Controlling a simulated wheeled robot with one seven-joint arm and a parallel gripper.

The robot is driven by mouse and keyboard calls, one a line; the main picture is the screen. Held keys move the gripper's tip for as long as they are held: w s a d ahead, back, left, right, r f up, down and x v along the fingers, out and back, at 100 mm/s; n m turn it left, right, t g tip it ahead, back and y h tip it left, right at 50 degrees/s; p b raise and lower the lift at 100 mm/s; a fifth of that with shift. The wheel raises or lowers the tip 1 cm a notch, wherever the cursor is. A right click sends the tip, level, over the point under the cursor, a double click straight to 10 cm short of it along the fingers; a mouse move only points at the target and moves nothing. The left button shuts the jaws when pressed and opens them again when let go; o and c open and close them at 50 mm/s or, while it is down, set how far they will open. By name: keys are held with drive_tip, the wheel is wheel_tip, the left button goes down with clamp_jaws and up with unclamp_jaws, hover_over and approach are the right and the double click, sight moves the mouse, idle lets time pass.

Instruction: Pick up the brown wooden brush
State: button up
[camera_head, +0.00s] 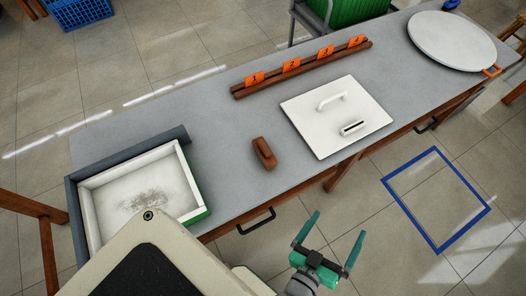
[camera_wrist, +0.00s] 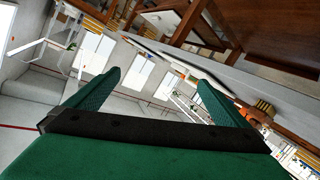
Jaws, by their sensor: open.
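The brown wooden brush (camera_head: 264,153) is a small block lying on the grey table (camera_head: 235,130), between the white tray and the white lidded panel. My gripper (camera_head: 333,232) has green fingers spread apart with nothing between them. In the head view it is off the table's front edge, to the right of and in front of the brush. In the wrist view my gripper (camera_wrist: 158,92) is open too, facing the room and the table's side.
A white-lined tray (camera_head: 187,190) with dark debris is at the table's left. A white panel (camera_head: 312,108) with handles lies right of the brush. A wooden rail (camera_head: 301,71) with orange numbered tags is behind. A round white disc (camera_head: 451,41) is at far right. Drawer handles (camera_head: 257,222) stick out in front.

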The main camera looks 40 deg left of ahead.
drive_tip(key=w+d+r+m+h, duration=0.15)
drive_tip(key=w+r+h, duration=0.4)
drive_tip(key=w, duration=0.75)
drive_tip(key=w+d+r+m+h, duration=0.1)
drive_tip(key=w+d+r+h, duration=0.15)
drive_tip(key=w+r, duration=0.75)
drive_tip(key=m+g+y, duration=0.7)
drive_tip(key=g, duration=0.8)
hover_over(266, 145)
drive_tip(key=f, duration=1)
drive_tip(key=shift+d+f, duration=0.2)
drive_tip(key=shift+f, duration=0.1)
drive_tip(key=shift+a+f, duration=0.15)
drive_tip(key=shift+f, duration=3.15)
